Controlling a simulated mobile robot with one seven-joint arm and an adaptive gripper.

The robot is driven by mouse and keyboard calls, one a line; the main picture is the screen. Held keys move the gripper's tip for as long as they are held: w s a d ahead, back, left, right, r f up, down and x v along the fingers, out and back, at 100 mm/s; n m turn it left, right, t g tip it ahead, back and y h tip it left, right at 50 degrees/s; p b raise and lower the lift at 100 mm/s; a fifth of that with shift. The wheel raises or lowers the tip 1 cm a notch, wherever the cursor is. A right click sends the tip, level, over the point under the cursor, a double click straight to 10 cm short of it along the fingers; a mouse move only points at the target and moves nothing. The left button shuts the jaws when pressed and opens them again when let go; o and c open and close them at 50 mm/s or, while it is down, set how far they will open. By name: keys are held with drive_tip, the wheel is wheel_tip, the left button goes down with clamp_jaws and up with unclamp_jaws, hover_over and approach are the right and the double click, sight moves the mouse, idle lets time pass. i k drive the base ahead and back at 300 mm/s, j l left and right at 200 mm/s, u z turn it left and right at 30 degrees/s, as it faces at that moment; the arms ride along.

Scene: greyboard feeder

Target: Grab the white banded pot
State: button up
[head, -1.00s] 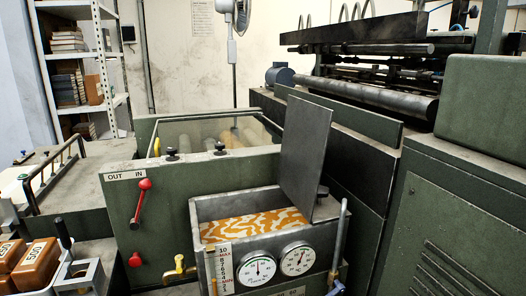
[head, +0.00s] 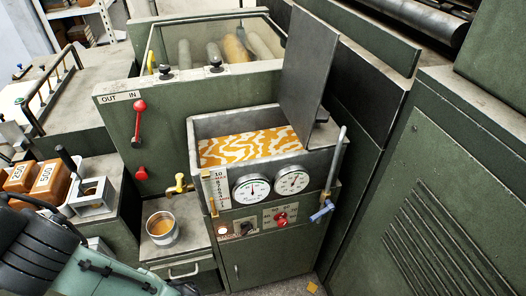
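A pale pot (head: 163,240), which looks white or light metal with a band, stands upright on a small ledge below the brass tap (head: 179,184). Its open top shows an amber-brown content. Parts of my arm show in the lower left corner of the head view, left of the pot and apart from it in the picture. The fingers of my gripper do not show.
The tank (head: 196,126) with orange-and-white swirled content stands right of the pot, with two dials on its front. The red lever (head: 139,122) is above. Amber weights (head: 48,184) and a metal block (head: 92,197) lie left. A drawer handle (head: 184,271) sticks out below.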

sight(162, 227)
drive_tip(key=u, duration=0.85)
drive_tip(key=k+l+z, duration=0.15)
drive_tip(key=l+z, duration=0.25)
drive_tip(key=k+l+z, duration=0.1)
drive_tip(key=z, duration=0.3)
drive_tip(key=l, duration=0.1)
